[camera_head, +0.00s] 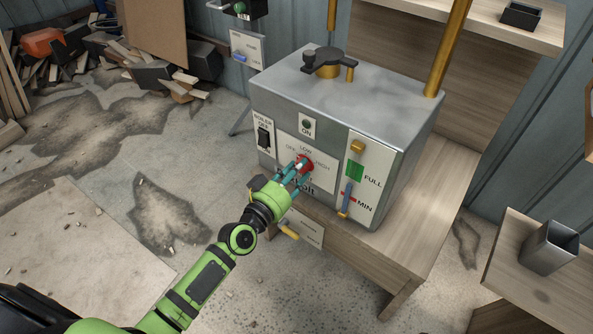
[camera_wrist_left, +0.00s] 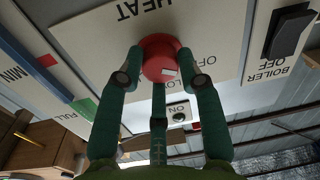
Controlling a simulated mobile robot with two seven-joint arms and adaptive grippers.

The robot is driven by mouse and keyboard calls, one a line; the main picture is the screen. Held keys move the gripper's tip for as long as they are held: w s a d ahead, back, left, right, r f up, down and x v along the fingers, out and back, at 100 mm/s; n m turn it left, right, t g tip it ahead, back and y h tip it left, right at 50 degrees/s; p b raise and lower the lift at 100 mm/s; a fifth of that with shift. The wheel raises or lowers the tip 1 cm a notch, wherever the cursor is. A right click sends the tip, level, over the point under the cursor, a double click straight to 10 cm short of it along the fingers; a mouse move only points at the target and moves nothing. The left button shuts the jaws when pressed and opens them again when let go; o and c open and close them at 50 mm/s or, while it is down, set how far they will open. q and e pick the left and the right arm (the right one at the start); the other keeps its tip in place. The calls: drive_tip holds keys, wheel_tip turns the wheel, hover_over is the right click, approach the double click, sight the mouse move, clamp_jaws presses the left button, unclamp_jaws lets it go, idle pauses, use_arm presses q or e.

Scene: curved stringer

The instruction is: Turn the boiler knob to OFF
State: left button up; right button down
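The red knob (camera_head: 306,163) is on the white front panel of the grey metal boiler (camera_head: 375,95), with OFF, LOW and HIGH printed around it. My left gripper (camera_head: 299,170) is at the knob. In the left wrist view, its fingers (camera_wrist_left: 160,68) close around the red knob (camera_wrist_left: 160,52) and appear to touch its sides. The view is upside down there; a small white mark on the knob faces the LOW and OFF side. Exactly which label it points at is unclear. My right gripper is not in view.
Left of the knob is a black BOILER OFF switch (camera_head: 264,137); right is a FULL/MIN gauge (camera_head: 354,175). A dark ON indicator (camera_head: 307,125) sits above. The boiler stands on a wooden bench (camera_head: 425,210). Scrap wood (camera_head: 120,50) lies back left; the floor at left is mostly open.

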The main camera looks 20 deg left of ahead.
use_arm(q)
drive_tip(key=shift+o, duration=1.1)
drive_tip(key=shift+w+r, duration=0.1)
drive_tip(key=shift+r, duration=0.1)
drive_tip(key=shift+f, duration=0.1)
drive_tip(key=v, duration=1.2)
